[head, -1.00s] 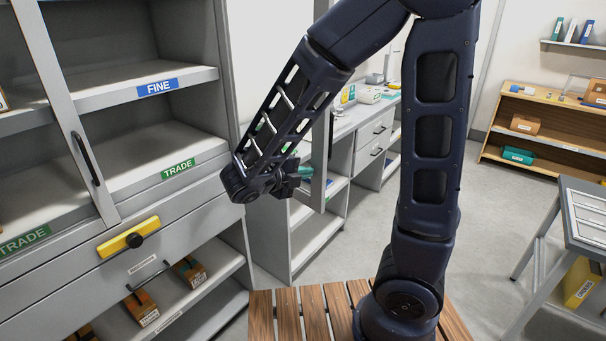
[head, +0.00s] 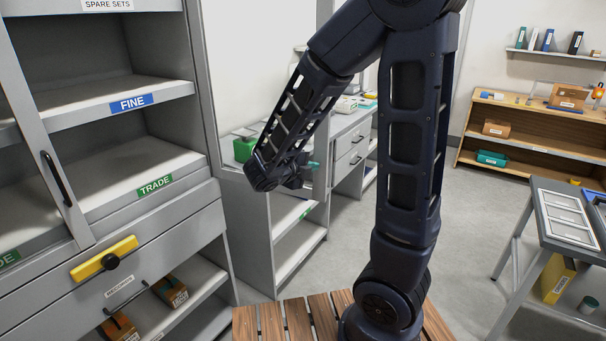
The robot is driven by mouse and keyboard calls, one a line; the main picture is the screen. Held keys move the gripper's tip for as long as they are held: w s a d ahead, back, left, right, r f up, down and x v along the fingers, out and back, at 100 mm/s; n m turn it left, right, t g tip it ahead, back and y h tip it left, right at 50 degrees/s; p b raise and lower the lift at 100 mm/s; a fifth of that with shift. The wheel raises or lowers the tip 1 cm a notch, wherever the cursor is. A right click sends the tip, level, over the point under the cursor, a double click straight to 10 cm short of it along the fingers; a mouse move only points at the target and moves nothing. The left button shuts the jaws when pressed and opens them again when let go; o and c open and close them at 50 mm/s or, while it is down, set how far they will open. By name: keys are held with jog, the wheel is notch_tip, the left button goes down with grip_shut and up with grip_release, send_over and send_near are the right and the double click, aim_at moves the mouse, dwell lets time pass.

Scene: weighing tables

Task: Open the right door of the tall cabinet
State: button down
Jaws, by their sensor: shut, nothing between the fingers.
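The tall cabinet (head: 198,200) fills the left of the head view, and its right bay is uncovered, with shelves marked FINE and TRADE in plain sight. Its right door (head: 326,100) appears to be the pale glazed panel standing swung out from the cabinet's right side. The other door (head: 35,125), with a dark bar handle (head: 56,178), covers the left bay. My gripper (head: 309,171) is beside the lower free edge of the right door, partly hidden by my wrist. It is shut and empty; I cannot tell whether it touches the door.
A yellow bar with a black knob (head: 105,259) is on the cabinet front below the shelves. A counter with drawers (head: 345,160) stands behind the open door. A grey table (head: 550,225) is at the right. Open floor (head: 430,240) lies between.

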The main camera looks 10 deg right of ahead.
aim_at(318, 160)
jog(key=shift+w+d, duration=1.5)
jog(key=shift+w, duration=0.3)
jog(key=shift+a, duration=0.15)
jog(key=v, duration=1)
jog(key=s+d+m+g+y, duration=0.2)
jog(key=s+d+m+g, duration=0.15)
jog(key=d+m, duration=0.45)
jog(key=s+d+m+g+y, duration=0.2)
jog(key=s+d+m+g, duration=0.15)
jog(key=m, duration=0.75)
jog(key=s+r+m+t+y, duration=0.1)
jog(key=s+r+m+y, duration=0.1)
jog(key=m, duration=1)
jog(key=s+d+r+m+t+y, duration=0.1)
jog(key=s+r+m+y, duration=0.2)
jog(key=m, duration=0.9)
jog(key=shift+s+d+r+m+t+y, duration=0.15)
jog(key=shift+s+d+m+t+y, duration=0.2)
jog(key=shift+s+y, duration=0.6)
